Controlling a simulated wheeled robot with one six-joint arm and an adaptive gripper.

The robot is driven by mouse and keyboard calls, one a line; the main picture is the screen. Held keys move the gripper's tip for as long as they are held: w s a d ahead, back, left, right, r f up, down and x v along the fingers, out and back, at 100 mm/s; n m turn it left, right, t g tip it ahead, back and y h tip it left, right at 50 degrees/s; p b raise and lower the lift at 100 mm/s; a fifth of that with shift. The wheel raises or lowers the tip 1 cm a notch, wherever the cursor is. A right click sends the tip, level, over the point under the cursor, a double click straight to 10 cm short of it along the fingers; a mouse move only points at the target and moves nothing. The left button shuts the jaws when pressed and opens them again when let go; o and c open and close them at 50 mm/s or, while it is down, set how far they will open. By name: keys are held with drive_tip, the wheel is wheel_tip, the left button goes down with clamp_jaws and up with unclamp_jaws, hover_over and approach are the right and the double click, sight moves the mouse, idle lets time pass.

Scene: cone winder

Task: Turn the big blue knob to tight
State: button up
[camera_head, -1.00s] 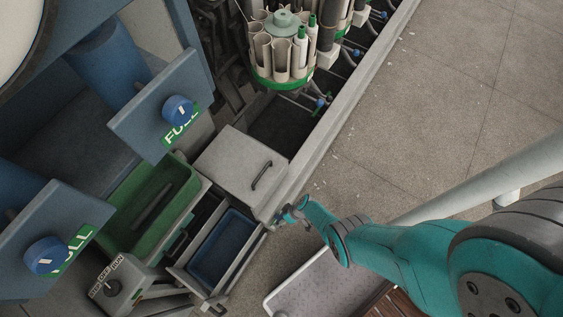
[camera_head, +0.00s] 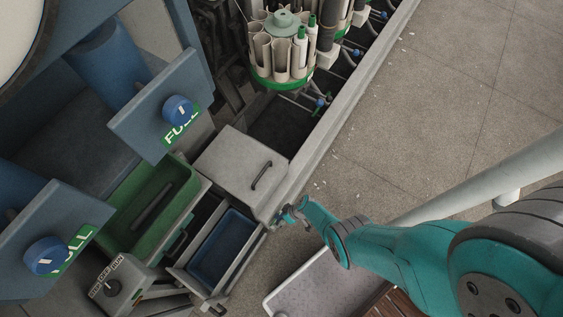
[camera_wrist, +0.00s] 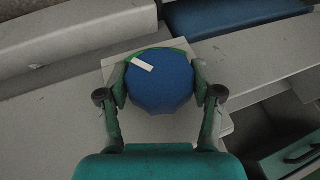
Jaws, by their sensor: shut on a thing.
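The big blue knob (camera_wrist: 160,82) shows in the wrist view, round, with a white mark near its upper left edge. It sits on a pale plate, and a bit of green shows behind its top edge. My gripper (camera_wrist: 161,86) has one finger against each side of the knob and is shut on it. In the head view my gripper (camera_head: 288,214) is small, at the machine's edge beside the grey lidded box, and the knob cannot be made out there. Any tight marking is not legible.
Two other blue knobs, on panels marked FULL (camera_head: 178,110) and (camera_head: 45,255), stand at the left. A grey lidded box (camera_head: 240,172), a green bin (camera_head: 150,212) and a blue tray (camera_head: 224,247) lie near my gripper.

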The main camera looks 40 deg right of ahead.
drive_tip(key=shift+s, duration=0.15)
drive_tip(key=o, duration=1.1)
drive_tip(key=shift+d, duration=0.1)
drive_tip(key=shift+r, duration=0.1)
drive_tip(key=shift+v, duration=5.85)
